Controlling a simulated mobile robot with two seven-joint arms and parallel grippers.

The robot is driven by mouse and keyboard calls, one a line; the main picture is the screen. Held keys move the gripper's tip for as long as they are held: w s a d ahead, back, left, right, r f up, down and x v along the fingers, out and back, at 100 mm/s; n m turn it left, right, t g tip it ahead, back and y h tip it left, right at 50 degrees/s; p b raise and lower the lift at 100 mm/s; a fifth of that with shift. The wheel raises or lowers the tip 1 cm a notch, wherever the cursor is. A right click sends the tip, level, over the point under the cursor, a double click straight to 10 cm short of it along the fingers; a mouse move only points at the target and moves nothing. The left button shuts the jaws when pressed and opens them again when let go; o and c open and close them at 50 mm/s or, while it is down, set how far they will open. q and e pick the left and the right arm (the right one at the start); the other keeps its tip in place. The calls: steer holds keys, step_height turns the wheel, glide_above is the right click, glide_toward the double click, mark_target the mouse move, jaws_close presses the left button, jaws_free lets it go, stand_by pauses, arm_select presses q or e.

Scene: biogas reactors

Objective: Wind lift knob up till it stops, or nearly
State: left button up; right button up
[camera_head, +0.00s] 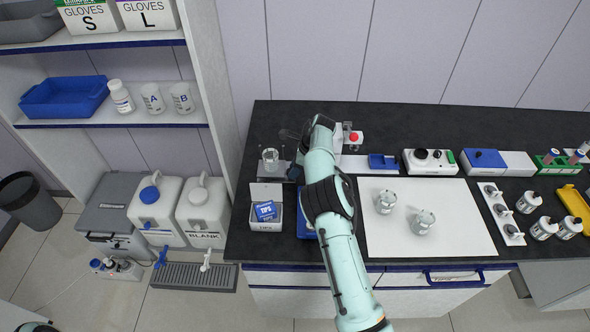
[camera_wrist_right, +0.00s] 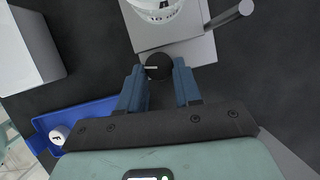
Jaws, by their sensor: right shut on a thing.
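The lift knob (camera_wrist_right: 158,68), a dark round knob with a pale mark, sits at the near edge of a grey lift stand (camera_wrist_right: 203,50) in the right wrist view. My right gripper (camera_wrist_right: 160,78) has its two blue fingers on either side of the knob and is shut on it. A glass beaker (camera_wrist_right: 155,9) stands on the lift platform; it also shows in the head view (camera_head: 270,158). In the head view my right arm hides the knob and most of the gripper. My left gripper is not in view.
A tips box (camera_head: 265,223) and a blue tray (camera_head: 303,228) lie close to the arm. A white mat (camera_head: 455,235) holds two glass vessels. A stirrer unit (camera_head: 430,162) and a blue-topped device (camera_head: 485,160) stand behind it. A shelf unit (camera_head: 225,90) stands left of the bench.

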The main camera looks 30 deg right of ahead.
steer(key=o, duration=1)
steer(key=shift+o, duration=0.2)
steer(key=v, duration=1.3)
steer(key=shift+r+p, duration=0.25)
steer(key=shift+p, duration=0.2)
